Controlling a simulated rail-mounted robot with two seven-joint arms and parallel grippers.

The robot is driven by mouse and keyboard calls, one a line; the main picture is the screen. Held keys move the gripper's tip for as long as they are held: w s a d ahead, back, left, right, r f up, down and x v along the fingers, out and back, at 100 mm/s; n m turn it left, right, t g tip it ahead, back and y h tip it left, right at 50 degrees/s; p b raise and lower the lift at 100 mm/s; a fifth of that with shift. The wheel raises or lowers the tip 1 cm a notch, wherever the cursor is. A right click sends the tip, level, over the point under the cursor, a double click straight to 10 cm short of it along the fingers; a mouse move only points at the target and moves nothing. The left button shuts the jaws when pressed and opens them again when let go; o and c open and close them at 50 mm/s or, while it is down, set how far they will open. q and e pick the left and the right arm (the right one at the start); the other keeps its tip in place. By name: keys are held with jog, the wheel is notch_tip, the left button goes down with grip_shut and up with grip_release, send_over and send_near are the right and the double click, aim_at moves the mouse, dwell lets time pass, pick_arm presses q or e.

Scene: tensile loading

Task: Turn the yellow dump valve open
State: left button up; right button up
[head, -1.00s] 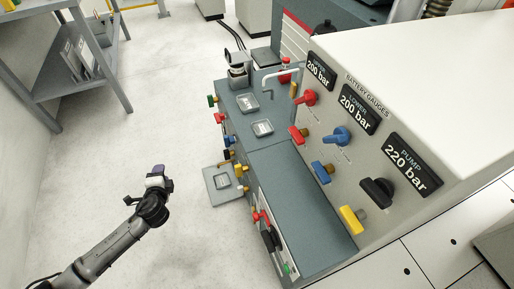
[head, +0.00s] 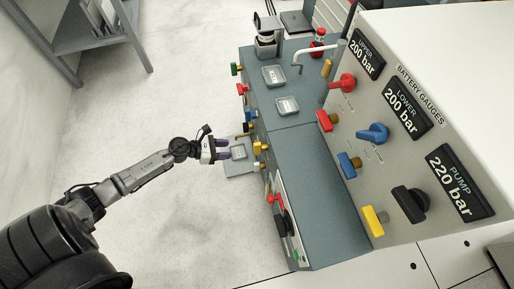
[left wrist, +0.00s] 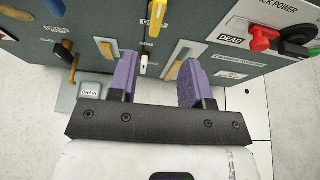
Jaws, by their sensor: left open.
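My left gripper (head: 222,149) is open and empty, in front of the bench's side panel. In the left wrist view its two purple fingers (left wrist: 158,72) point at the panel, with a gap between them. A yellow handle (left wrist: 155,18) sticks out above that gap, apart from the fingers; its label is too small to read surely. In the head view a yellow handle (head: 261,148) shows on the panel, just right of the fingertips. Another yellow handle (head: 373,220) sits low on the battery gauge panel. I cannot tell for certain which is the dump valve. My right gripper is out of view.
A red knob (left wrist: 262,37) is at upper right. A grey shelf (head: 95,30) stands far left; the floor between is clear.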

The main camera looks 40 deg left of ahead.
aim_at(257, 148)
pick_arm(q)
jog(key=shift+b+x, duration=2.05)
jog(key=shift+x, duration=4.65)
jog(key=shift+w+r, duration=0.1)
grip_shut()
